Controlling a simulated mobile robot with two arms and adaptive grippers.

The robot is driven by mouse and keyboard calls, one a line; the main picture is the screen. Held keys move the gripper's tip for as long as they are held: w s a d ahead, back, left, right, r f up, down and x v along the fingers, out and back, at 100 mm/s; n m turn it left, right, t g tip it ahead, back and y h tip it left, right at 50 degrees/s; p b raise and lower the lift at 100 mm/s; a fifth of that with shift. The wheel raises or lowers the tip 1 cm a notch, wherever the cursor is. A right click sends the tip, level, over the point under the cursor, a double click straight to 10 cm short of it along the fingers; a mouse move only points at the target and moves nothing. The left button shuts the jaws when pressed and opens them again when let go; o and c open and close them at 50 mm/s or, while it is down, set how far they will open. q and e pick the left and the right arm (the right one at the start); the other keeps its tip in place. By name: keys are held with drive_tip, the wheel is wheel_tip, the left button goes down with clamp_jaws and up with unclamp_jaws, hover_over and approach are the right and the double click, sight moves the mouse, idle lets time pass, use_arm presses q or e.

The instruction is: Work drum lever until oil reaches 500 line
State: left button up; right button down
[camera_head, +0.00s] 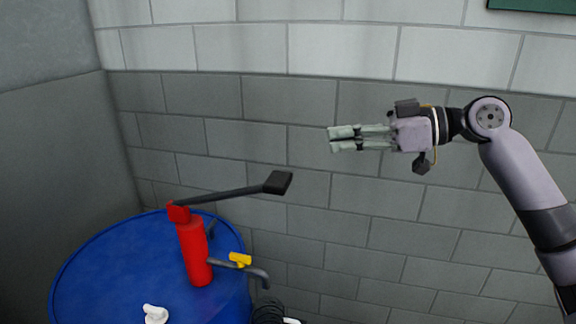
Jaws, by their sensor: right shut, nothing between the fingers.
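A blue drum (110,270) stands at the lower left, cut off by the bottom of the picture. A red pump (195,252) stands upright on its top. The dark lever (228,193) runs from the pump's head to the right, slightly raised, and ends in a black grip (278,183). A dark spout (255,271) with a yellow handle (240,259) sticks out to the right of the pump. My right gripper (331,140) is shut and empty, up and to the right of the lever's grip, apart from it. No oil, measuring vessel or 500 line shows. My left gripper is not in view.
A small white object (155,314) lies on the drum top near the bottom edge. A dark coil (268,312) shows beside the drum, low down. A grey block wall (370,200) stands behind. The space between gripper and lever grip is clear.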

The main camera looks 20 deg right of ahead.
idle(0.3)
drive_tip(key=p, duration=0.5)
hover_over(289, 179)
wheel_tip(289, 179, down, 5)
drive_tip(key=shift+r, duration=0.15)
drive_tip(key=shift+d+f+p, duration=0.1)
drive_tip(key=shift+f+p, duration=0.2)
drive_tip(key=shift+f, duration=0.6)
